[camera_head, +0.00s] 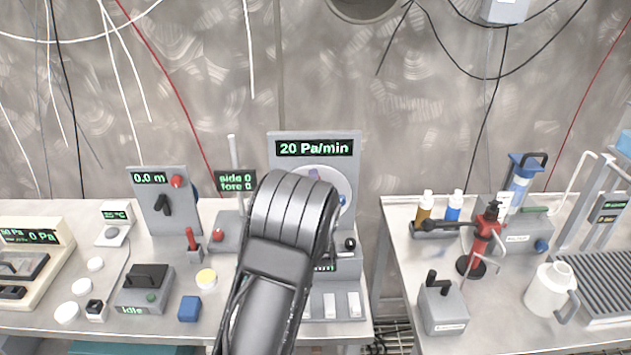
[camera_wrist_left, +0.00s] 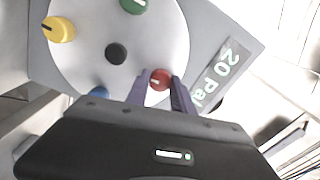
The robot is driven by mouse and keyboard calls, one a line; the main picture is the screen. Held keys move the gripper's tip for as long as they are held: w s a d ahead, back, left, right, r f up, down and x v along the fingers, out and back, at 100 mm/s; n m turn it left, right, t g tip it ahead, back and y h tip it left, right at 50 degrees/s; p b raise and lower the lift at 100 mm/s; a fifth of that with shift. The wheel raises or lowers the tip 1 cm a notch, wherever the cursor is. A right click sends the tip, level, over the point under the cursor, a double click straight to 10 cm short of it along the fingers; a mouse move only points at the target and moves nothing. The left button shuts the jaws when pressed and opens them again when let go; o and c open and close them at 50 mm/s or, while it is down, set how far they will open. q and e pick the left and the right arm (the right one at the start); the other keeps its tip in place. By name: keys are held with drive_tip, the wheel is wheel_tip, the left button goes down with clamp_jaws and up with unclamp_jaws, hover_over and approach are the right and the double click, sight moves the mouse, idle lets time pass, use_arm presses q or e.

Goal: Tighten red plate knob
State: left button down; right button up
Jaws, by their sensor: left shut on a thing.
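The round white plate (camera_wrist_left: 85,55) fills much of the left wrist view, with a yellow knob (camera_wrist_left: 60,29), a green knob (camera_wrist_left: 133,5), a blue knob (camera_wrist_left: 101,94) and a black centre piece (camera_wrist_left: 116,54). The red knob (camera_wrist_left: 160,76) sits at its edge beside the display. My left gripper (camera_wrist_left: 159,82) has its two purple fingers on either side of the red knob and is shut on it. In the head view the plate (camera_head: 333,180) shows only in part, behind my left arm; the red knob is hidden there. My right gripper is not in view.
The plate stands on a grey panel under a display (camera_head: 314,148) reading "20 Pa/min". Left of it are a panel with a red knob (camera_head: 177,181), a red lever (camera_head: 191,236) and a blue block (camera_head: 189,308). A red stand (camera_head: 484,235) and white jug (camera_head: 549,290) are on the right bench.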

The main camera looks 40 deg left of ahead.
use_arm(q)
drive_tip(key=shift+m, duration=0.6)
drive_tip(key=c, duration=1.1)
unclamp_jaws()
drive_tip(key=shift+d, duration=0.1)
drive_tip(key=b+v, duration=0.1)
drive_tip(key=v, duration=0.6)
drive_tip(key=shift+s+d, duration=0.2)
drive_tip(key=shift+s, duration=0.1)
drive_tip(key=shift+f, duration=0.1)
